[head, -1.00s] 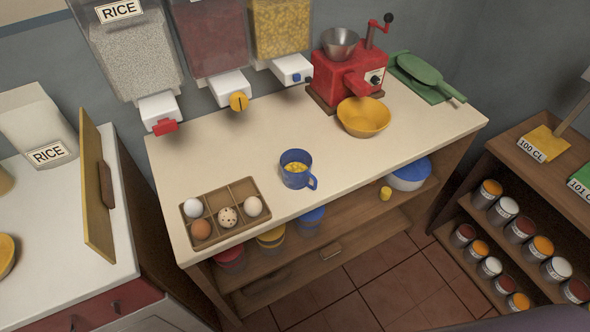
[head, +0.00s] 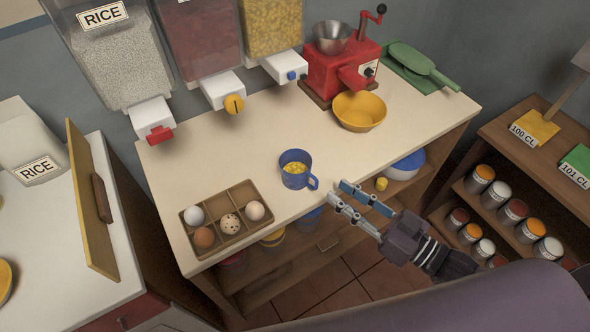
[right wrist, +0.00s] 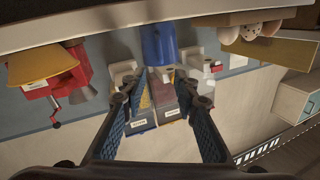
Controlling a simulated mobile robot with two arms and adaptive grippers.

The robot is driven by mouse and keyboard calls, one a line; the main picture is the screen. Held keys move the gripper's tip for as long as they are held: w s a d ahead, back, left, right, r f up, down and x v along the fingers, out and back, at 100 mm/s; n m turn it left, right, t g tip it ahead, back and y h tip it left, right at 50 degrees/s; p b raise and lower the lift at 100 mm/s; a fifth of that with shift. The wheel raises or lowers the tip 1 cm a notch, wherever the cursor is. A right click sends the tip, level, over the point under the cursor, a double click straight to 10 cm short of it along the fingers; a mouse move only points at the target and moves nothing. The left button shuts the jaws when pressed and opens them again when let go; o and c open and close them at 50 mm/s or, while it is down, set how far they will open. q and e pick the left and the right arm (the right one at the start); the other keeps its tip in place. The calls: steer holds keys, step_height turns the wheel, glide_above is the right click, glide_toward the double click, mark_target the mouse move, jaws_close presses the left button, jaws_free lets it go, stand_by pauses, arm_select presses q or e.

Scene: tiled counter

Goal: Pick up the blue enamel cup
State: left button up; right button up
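The blue enamel cup (head: 295,172) stands upright on the counter near its front edge, with yellow pieces inside and its handle toward the lower right. In the right wrist view the cup (right wrist: 158,44) shows upside down, ahead of the fingers. My right gripper (head: 343,192) is open and empty, just right of the cup's handle at the counter's front edge, apart from the cup. Its two fingers also show spread apart in the right wrist view (right wrist: 158,125). My left gripper is not in view.
A wooden egg tray (head: 241,231) stands left of the cup. A yellow bowl (head: 359,111) and red grinder (head: 340,68) stand at the back right. Dispensers (head: 222,90) hang behind. The counter (head: 235,150) is clear around the cup.

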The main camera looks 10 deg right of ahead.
mark_target(317, 180)
steer(key=shift+f+p+x, duration=0.15)
steer(key=shift+p+x, duration=0.05)
steer(key=shift+x, duration=1.55)
steer(key=shift+f+p+x, duration=0.15)
steer(key=shift+x, duration=1.6)
steer(key=shift+s, duration=0.15)
steer(key=shift+c, duration=0.6)
jaws_close()
